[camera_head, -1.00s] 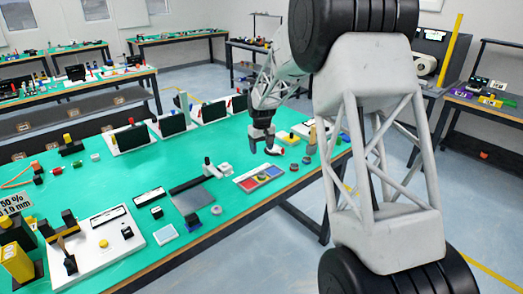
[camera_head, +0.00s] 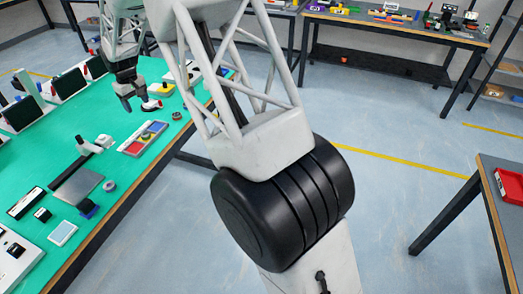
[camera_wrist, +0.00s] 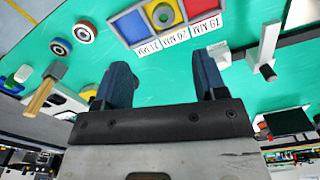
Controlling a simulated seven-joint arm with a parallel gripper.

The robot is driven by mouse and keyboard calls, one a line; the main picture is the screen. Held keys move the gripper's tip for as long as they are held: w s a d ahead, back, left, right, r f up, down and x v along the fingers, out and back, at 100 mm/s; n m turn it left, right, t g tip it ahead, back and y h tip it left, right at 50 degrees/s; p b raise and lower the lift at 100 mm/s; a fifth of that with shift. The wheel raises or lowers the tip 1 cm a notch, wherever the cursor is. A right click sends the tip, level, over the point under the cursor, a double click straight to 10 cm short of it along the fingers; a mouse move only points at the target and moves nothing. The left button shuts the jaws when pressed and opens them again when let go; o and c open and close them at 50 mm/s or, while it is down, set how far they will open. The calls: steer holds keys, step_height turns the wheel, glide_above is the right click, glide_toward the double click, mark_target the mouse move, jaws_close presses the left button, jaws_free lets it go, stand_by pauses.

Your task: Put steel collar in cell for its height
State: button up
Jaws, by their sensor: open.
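A tray (camera_head: 144,139) with blue, yellow and red cells lies on the green table. In the wrist view, white labels at the tray (camera_wrist: 127,42) read 21, 20 and 19 mm. A ring-like round piece (camera_wrist: 162,14) shows in its yellow cell. My gripper (camera_head: 127,106) is open and empty, above the table behind the tray; it also shows in the wrist view (camera_wrist: 165,72). A grey ring (camera_head: 109,186) lies near the table's front edge. Two round ring-shaped pieces (camera_wrist: 60,47) (camera_wrist: 84,31) lie left of the tray in the wrist view. I cannot tell which is the steel collar.
A black-and-grey fixture (camera_head: 86,160) with a grey plate (camera_head: 77,186) stands beside the tray. A brown ring (camera_head: 177,115) lies near the table's right edge. A wooden-handled tool (camera_wrist: 42,90) shows in the wrist view. My arm hides part of the table.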

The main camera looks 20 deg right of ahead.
steer(key=s+d+r+m, duration=0.1)
steer(key=s+d+r, duration=0.45)
steer(key=s, duration=0.25)
steer(key=s+d+r+m+t, duration=0.1)
steer(key=s+d+r, duration=0.45)
steer(key=s, duration=0.35)
steer(key=s+d+r+m, duration=0.1)
steer(key=s+d+r, duration=0.45)
steer(key=s, duration=0.25)
steer(key=s+d+m, duration=0.1)
steer(key=s+d, duration=0.2)
steer(key=s, duration=0.7)
steer(key=s+d+f+m+t, duration=0.1)
steer(key=s+d, duration=0.1)
steer(key=s, duration=0.9)
steer(key=s+d+m, duration=0.1)
steer(key=s+d, duration=0.2)
steer(key=s, duration=0.8)
steer(key=shift+d+f+t, duration=0.15)
steer(key=shift+d+t, duration=0.15)
